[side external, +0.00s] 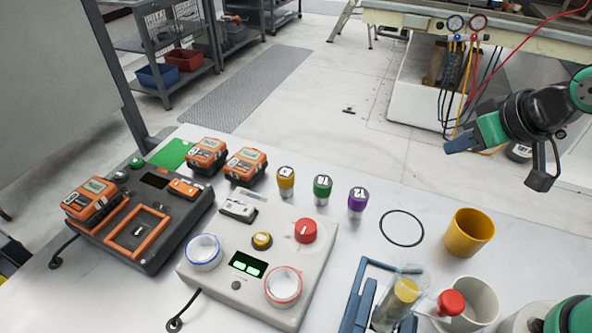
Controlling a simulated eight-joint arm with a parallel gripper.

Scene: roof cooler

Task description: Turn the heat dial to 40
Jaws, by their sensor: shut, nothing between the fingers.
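A pale grey control box (222,271) sits on the white table. It carries a red dial (306,231) with a white pointer mark, a smaller yellow knob (262,241) and a dark display with green characters (248,264) too small to read. No label shows which one is the heat dial; its scale cannot be read. My gripper (459,147) is shut and empty. It is raised at the upper right, well apart from the box and touching nothing.
Yellow, green (322,187) and purple capped bottles stand behind the box. A dark charger unit (160,235) with orange devices is left. A yellow cup (469,232), black ring (402,228), blue rack (362,297) and red-knobbed item (451,302) are right.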

